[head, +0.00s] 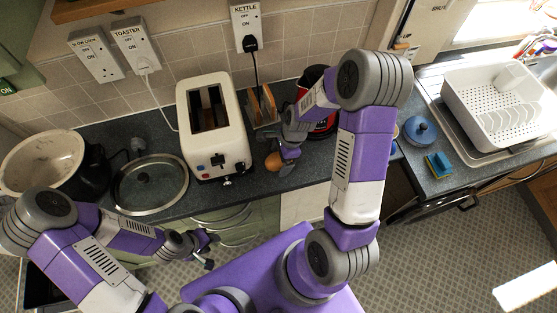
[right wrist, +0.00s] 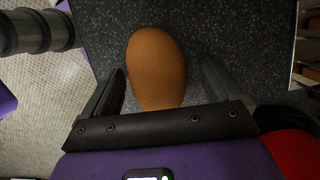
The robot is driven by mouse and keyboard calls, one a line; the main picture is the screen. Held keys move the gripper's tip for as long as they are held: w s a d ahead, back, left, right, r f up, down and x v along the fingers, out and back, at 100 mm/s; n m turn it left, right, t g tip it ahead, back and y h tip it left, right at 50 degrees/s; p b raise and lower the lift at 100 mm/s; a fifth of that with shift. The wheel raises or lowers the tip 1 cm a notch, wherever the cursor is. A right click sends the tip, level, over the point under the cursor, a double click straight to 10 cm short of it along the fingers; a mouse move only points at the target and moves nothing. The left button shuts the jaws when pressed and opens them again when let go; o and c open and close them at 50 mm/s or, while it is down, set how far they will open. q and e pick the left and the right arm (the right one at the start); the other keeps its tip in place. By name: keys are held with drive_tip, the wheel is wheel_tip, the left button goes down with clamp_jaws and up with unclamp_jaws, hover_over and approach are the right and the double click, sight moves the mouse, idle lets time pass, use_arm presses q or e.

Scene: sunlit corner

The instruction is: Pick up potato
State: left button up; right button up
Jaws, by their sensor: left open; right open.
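The potato (head: 273,161) is a smooth orange-brown oval on the dark speckled worktop, just right of the toaster in the head view. In the right wrist view the potato (right wrist: 157,68) lies between the two fingers of my right gripper (right wrist: 160,92), with a gap on each side. The right gripper (head: 287,163) is open beside the potato in the head view, its fingers partly hidden by the arm. My left gripper (head: 209,250) is open and empty, in front of the counter at lower left.
A white toaster (head: 213,125) stands left of the potato. A wooden rack (head: 263,104) is behind it, and a red and black kettle (head: 318,120) is behind my right arm.

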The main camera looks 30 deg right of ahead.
drive_tip(key=shift+s+a+f, duration=0.1)
drive_tip(key=shift+f, duration=0.05)
drive_tip(key=c, duration=1.2)
